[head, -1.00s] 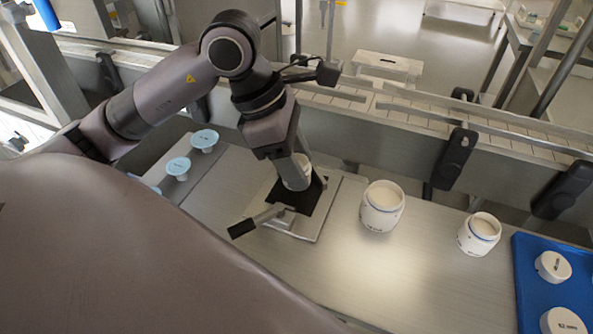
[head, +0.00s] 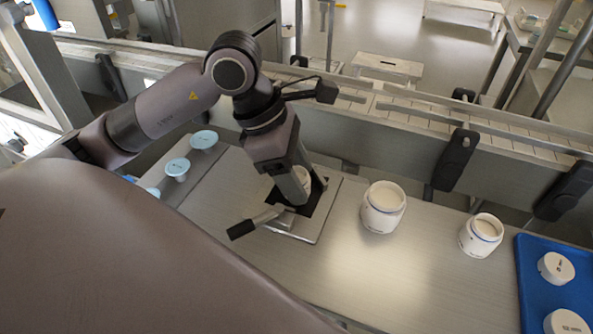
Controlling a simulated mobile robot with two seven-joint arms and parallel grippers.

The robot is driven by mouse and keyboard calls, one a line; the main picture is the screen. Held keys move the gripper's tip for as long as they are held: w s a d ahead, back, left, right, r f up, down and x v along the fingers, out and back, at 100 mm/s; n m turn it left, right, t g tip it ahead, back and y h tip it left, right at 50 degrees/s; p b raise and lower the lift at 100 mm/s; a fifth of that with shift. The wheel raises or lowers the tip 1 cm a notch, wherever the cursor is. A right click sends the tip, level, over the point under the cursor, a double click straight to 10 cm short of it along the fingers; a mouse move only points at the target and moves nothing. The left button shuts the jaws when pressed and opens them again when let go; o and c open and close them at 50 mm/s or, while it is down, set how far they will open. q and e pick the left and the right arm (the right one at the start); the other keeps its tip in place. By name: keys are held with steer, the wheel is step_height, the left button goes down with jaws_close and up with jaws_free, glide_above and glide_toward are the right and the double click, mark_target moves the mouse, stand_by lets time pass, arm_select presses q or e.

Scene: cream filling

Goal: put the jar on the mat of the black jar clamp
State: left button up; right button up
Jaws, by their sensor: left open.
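The black jar clamp (head: 262,222) sits on a metal plate on the table, with its dark handle to the lower left. Its black mat (head: 318,208) shows partly around my gripper. A white jar (head: 302,176) stands at the mat, mostly hidden behind my left gripper (head: 299,196). The left gripper is open and low over the mat, at the jar; whether its fingers touch the jar cannot be seen. My right gripper is not in view.
Two open white jars, a larger one (head: 383,208) and a smaller one (head: 481,236), stand to the right. A blue tray (head: 533,285) with white lids is at the far right. Light-blue-topped pieces (head: 177,168) stand on the left. A metal rail runs behind the table.

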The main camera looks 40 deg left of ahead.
arm_select(q)
steer(key=p+v, duration=0.1)
steer(key=v, duration=1.1)
steer(key=shift+r, duration=0.1)
